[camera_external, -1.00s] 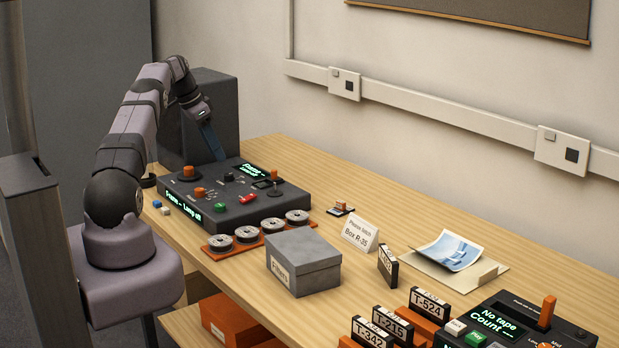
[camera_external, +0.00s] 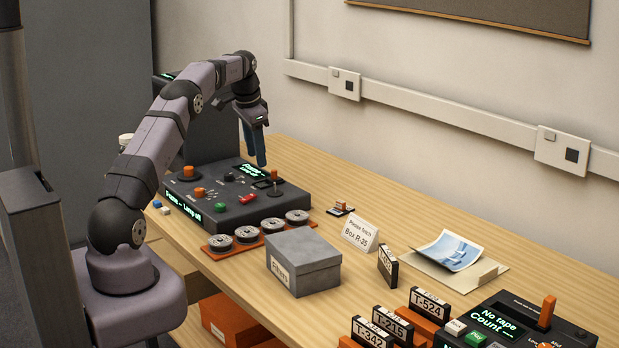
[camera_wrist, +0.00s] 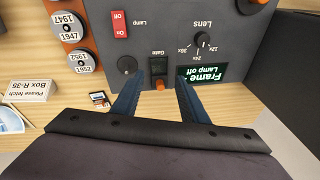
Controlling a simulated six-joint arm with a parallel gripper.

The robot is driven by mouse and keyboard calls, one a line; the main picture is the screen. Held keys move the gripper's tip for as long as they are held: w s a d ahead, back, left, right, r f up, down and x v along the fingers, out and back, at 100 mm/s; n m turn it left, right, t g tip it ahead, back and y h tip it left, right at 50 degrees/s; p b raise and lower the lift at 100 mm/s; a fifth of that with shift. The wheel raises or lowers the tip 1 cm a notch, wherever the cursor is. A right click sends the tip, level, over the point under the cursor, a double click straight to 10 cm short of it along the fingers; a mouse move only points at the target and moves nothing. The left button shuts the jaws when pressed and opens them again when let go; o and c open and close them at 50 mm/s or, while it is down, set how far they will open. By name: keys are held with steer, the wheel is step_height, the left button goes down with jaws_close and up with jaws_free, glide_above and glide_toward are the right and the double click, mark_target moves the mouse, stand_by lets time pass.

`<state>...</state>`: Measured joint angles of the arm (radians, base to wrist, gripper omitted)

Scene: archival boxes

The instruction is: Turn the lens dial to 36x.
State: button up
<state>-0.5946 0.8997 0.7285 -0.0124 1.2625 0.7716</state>
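The lens dial (camera_wrist: 203,39) is a small black knob on the dark console, with 12x, 24x and 36x marks around it. The wrist view sees it upside down, up and to the right of my fingertips. Its setting is too small to read surely. In the outside view the dial (camera_external: 229,176) is a dark knob on the console (camera_external: 215,215). My gripper (camera_wrist: 161,78) is open and empty, its two blue fingers apart. In the outside view my gripper (camera_external: 259,160) hangs above the console's back right part, beyond the dial.
The orange gate lever (camera_wrist: 159,84) shows between my fingertips in the wrist view. The small screen (camera_wrist: 203,73) reads "Frame –, Lamp off". A red lamp switch (camera_wrist: 120,24) and a black knob (camera_wrist: 127,65) are nearby. Film reels (camera_external: 272,225) and a grey box (camera_external: 304,262) stand in front.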

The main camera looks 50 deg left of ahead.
mark_target(229, 174)
steer(key=s+a+n+y, duration=0.1)
steer(key=s+a+n, duration=0.1)
steer(key=n, duration=0.7)
steer(key=s+a+n+g+y, duration=0.1)
steer(key=a+n, duration=0.3)
steer(key=n, duration=0.5)
steer(key=shift+s+f+g+y, duration=0.25)
steer(key=shift+s+g+y, duration=0.1)
steer(key=shift+y, duration=0.25)
steer(key=shift+a+f, duration=0.1)
steer(key=shift+a, duration=0.05)
steer(key=shift+p+x, duration=0.75)
steer(key=shift+x, duration=2.75)
jaws_close()
